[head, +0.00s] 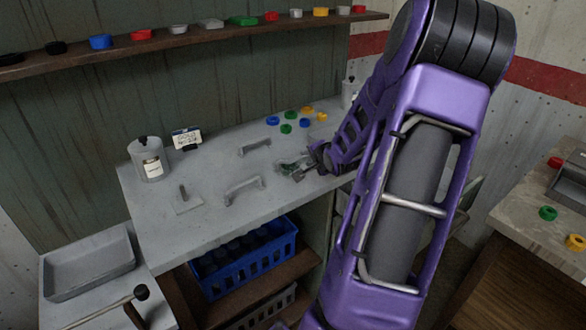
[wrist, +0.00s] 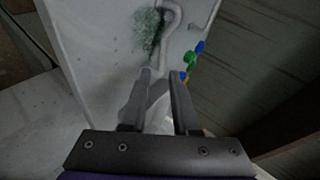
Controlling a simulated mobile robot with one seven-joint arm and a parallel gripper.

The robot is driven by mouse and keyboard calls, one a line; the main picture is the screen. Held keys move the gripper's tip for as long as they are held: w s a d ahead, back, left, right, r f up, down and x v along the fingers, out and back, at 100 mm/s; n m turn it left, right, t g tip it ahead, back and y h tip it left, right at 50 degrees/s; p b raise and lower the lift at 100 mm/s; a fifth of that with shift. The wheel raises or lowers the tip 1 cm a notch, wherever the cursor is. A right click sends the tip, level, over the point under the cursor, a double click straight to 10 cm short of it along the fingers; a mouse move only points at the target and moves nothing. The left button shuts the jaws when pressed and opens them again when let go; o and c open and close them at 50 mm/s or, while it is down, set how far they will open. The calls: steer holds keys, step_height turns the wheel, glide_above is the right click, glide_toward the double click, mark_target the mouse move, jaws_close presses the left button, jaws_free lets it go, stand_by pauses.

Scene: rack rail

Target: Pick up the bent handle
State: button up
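In the wrist view a pale grey curved piece (wrist: 170,32), which looks like the bent handle, lies on the light counter just beyond my fingertips. Its near end runs toward the gap between them. My gripper (wrist: 160,75) has its two fingers apart, and I see nothing clearly clamped between them. In the head view my gripper (head: 292,170) is low over the counter's right part, partly hidden by my arm. Two grey bracket-like handles lie to its left, a rear one (head: 254,147) and a front one (head: 245,189). I cannot tell which of these matches the wrist view.
A green speckled patch (wrist: 148,28) is beside the curved piece. Several coloured caps (head: 286,128) lie behind my gripper. A lidded canister (head: 148,160), a small sign (head: 187,138) and a plate with a peg (head: 187,204) stand left. A blue crate (head: 268,262) sits below.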

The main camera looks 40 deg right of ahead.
mark_target(293, 161)
steer(key=b+x, duration=0.2)
steer(key=x, duration=0.3)
steer(key=shift+w+d, duration=0.25)
steer(key=shift+w, duration=0.1)
jaws_close()
